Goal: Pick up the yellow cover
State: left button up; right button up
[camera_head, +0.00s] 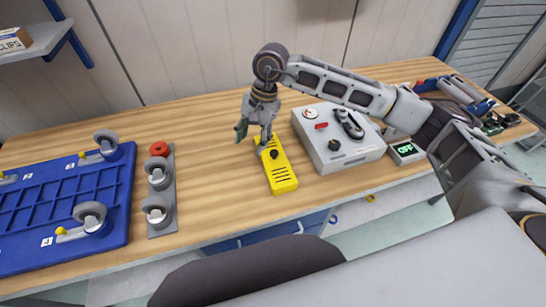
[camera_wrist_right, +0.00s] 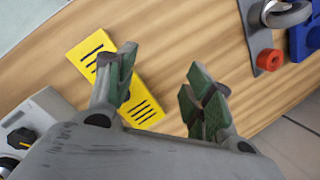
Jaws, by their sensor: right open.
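The yellow cover (camera_head: 281,176) is a flat rectangle with dark slots, lying on the wooden table in front of me. It also shows in the right wrist view (camera_wrist_right: 87,53), partly hidden behind one finger. My right gripper (camera_head: 252,135) is at the far end of the cover, above it and a little to the left. In the right wrist view my right gripper (camera_wrist_right: 163,90) is open, with one finger over the cover and the other over bare wood. Nothing is between the fingers. My left gripper is in neither view.
A grey box (camera_head: 339,150) with a knob stands close to the right of the cover. A grey plate with casters (camera_head: 160,190) and a blue tray (camera_head: 60,205) are to the left. Bare tabletop (camera_head: 215,190) lies between the plate and the cover.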

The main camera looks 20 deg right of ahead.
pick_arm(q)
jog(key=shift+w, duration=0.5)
pick_arm(e)
jog(key=w+d+r+h, duration=0.1)
jog(key=w+d+h, duration=0.2)
jog(key=d, duration=0.5)
jog(key=shift+w+r+t, duration=0.2)
jog(key=shift+t, duration=0.1)
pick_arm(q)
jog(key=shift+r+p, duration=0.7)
pick_arm(e)
send_near(274, 152)
jog(key=shift+f, duration=2.55)
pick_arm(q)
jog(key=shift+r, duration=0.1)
pick_arm(e)
jog(key=shift+f, duration=0.1)
jog(key=shift+a+f+p, duration=0.15)
jog(key=shift+f+p, duration=0.6)
jog(key=shift+f, duration=0.55)
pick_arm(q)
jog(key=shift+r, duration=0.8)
pick_arm(e)
jog(key=shift+f, duration=1.2)
